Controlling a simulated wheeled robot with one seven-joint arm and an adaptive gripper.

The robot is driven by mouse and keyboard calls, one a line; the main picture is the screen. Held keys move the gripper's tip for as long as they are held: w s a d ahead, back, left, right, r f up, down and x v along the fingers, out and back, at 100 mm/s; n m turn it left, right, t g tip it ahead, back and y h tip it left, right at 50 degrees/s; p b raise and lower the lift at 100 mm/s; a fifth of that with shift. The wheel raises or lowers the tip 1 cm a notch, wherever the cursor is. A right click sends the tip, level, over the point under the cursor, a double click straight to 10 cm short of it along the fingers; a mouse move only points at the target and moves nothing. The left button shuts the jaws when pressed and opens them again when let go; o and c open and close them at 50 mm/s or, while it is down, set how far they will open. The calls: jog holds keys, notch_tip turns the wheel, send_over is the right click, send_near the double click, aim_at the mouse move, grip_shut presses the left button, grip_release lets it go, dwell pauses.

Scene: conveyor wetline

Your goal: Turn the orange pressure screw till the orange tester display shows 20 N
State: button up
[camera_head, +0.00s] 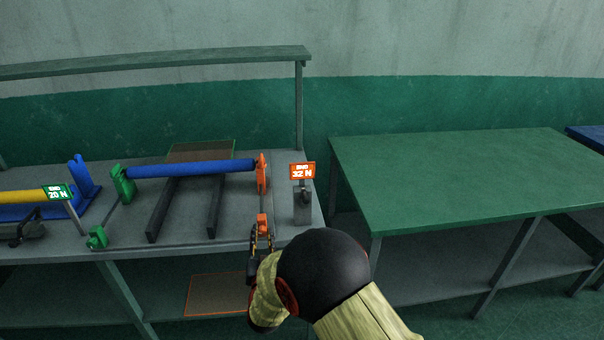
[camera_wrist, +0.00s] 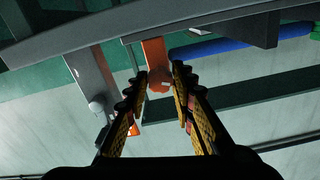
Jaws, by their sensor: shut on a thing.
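The orange tester display (camera_head: 302,171) reads 32 N and stands on a grey post at the right end of the grey bench. The orange pressure screw (camera_wrist: 159,82) shows in the wrist view between my fingertips, under an orange block. In the head view an orange block (camera_head: 262,221) sits at the bench's front edge, just beyond my gripper (camera_head: 261,243). My gripper (camera_wrist: 157,92) is shut on the screw, with a yellow-and-black finger on each side.
A blue roller (camera_head: 190,169) lies between a green bracket (camera_head: 123,184) and an orange bracket (camera_head: 262,175). A green display (camera_head: 58,193) at left reads 20 N. A green-topped table (camera_head: 460,175) stands at right, beyond a gap. An orange-edged panel (camera_head: 216,295) lies below.

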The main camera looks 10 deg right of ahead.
jog(key=shift+n+p, duration=0.5)
jog(key=shift+n, duration=1.2)
jog(key=shift+c, duration=0.4)
jog(key=shift+n, duration=0.9)
jog(key=shift+p, duration=0.3)
jog(key=shift+n+p, duration=0.55)
jog(key=shift+n, duration=1.15)
